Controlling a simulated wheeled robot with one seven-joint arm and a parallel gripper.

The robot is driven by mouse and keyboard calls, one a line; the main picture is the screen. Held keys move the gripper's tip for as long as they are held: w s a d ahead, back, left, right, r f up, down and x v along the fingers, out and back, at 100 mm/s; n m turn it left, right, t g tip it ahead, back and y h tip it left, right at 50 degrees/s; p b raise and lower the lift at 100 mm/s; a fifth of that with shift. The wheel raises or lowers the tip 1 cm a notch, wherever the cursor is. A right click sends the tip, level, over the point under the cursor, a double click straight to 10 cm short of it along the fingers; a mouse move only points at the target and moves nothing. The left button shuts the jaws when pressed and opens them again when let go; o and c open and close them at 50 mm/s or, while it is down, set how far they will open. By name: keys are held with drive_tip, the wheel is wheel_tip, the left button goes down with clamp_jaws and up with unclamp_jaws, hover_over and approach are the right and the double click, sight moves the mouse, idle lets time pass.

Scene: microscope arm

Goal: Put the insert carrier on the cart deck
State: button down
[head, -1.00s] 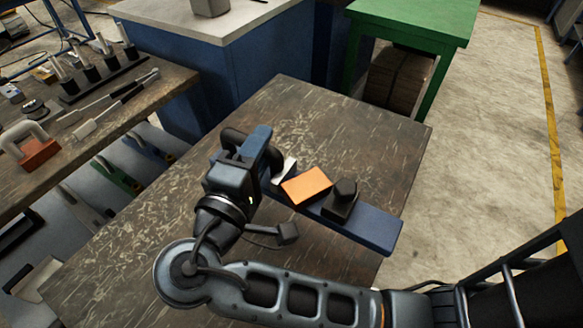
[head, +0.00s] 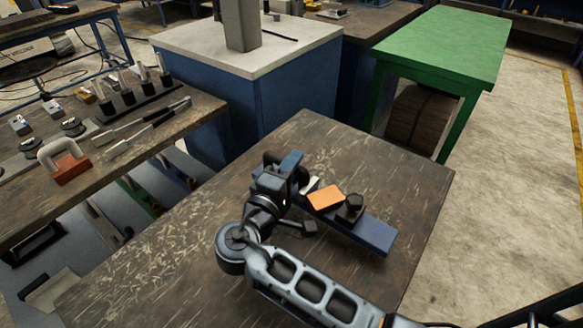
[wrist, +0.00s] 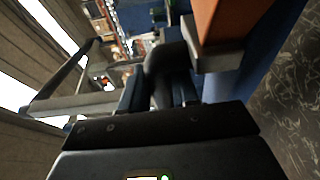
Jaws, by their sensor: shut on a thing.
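The insert carrier is a long blue plate (head: 375,234) with an orange block (head: 325,198), a black knobbed piece (head: 351,207) and a dark curved handle at its left end. It is over the worn dark tabletop (head: 400,175); I cannot tell whether it rests there or hangs just above. My gripper (head: 287,172) is shut on the carrier's handle end and hides part of it. In the wrist view the dark handle (wrist: 168,65) is between the fingers, beside the orange block (wrist: 218,22). No surface is clearly recognisable as the cart deck.
A green table (head: 440,48) stands at the back right with its top clear. A blue cabinet with a pale top (head: 300,40) is behind the dark table. A tool-covered bench (head: 200,105) is at left. Open floor (head: 520,180) lies at right.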

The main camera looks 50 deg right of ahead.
drive_tip(key=shift+f, duration=1.8)
drive_tip(key=shift+f, duration=0.15)
drive_tip(key=c, duration=0.8)
unclamp_jaws()
drive_tip(key=shift+c, duration=0.2)
drive_tip(key=b+v, duration=0.2)
drive_tip(key=v, duration=1)
